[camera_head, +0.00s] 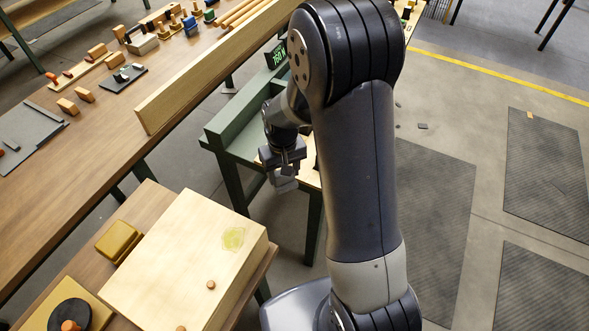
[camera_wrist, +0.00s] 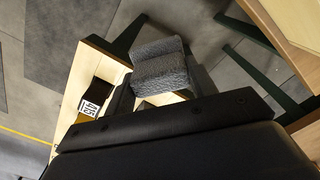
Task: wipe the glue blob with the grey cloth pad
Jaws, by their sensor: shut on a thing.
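The glue blob (camera_head: 233,239) is a flat yellow-green patch on top of a pale wooden block (camera_head: 165,255), near its far right corner. My gripper (camera_head: 284,170) is shut on the grey cloth pad (camera_wrist: 160,66), which shows rough and grey between the fingers in the wrist view. In the head view the pad (camera_head: 284,185) hangs small below the fingers. My gripper is beyond the block and to the right of the blob, clear of both. The blob cannot be made out in the wrist view.
A green-framed stand (camera_head: 225,140) with a pale top is close behind my gripper. A long wooden bench (camera_head: 90,155) with a raised board (camera_head: 205,70) and several small parts runs at the left. A yellow block (camera_head: 117,240) and a black disc (camera_head: 70,314) sit left of the pale block.

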